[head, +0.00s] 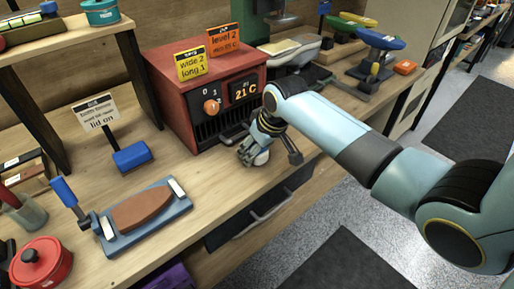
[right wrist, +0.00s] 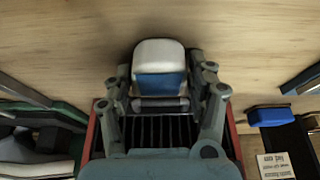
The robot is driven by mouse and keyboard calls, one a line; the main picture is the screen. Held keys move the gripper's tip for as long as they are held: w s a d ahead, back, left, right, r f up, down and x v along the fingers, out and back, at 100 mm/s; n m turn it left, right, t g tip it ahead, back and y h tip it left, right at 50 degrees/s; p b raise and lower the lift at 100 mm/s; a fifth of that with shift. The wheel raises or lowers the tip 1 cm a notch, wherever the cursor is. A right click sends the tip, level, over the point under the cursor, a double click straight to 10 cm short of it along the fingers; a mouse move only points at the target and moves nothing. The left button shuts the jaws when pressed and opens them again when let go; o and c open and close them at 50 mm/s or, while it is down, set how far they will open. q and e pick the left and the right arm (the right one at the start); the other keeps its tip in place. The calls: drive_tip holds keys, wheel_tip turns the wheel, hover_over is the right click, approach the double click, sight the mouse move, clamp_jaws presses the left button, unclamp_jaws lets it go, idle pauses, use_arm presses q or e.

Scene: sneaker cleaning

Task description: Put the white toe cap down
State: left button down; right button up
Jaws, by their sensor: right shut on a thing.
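The white toe cap (right wrist: 159,50) is between the fingers of my right gripper (right wrist: 160,82) in the right wrist view, with a blue part below its white top. In the head view my right gripper (head: 254,153) is low over the wooden bench, in front of the red heater box. There a small bit of the white toe cap (head: 262,158) shows between the fingers; the rest is hidden. I cannot tell if the cap touches the bench. My left gripper is not in view.
The red heater box (head: 178,83) stands just behind my right gripper. A blue clamp board (head: 178,209) with a brown sole, a blue block (head: 132,157) and a red pot (head: 41,262) are to the left. Bare bench (head: 215,186) lies between board and gripper, with its front edge close.

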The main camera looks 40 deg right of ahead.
drive_tip(key=o, duration=1.2)
drive_tip(key=shift+c, duration=0.2)
drive_tip(key=shift+r, duration=0.4)
drive_tip(key=p+v, duration=0.1)
drive_tip(key=v, duration=1)
drive_tip(key=shift+s+r, duration=0.15)
drive_tip(key=shift+s, duration=0.1)
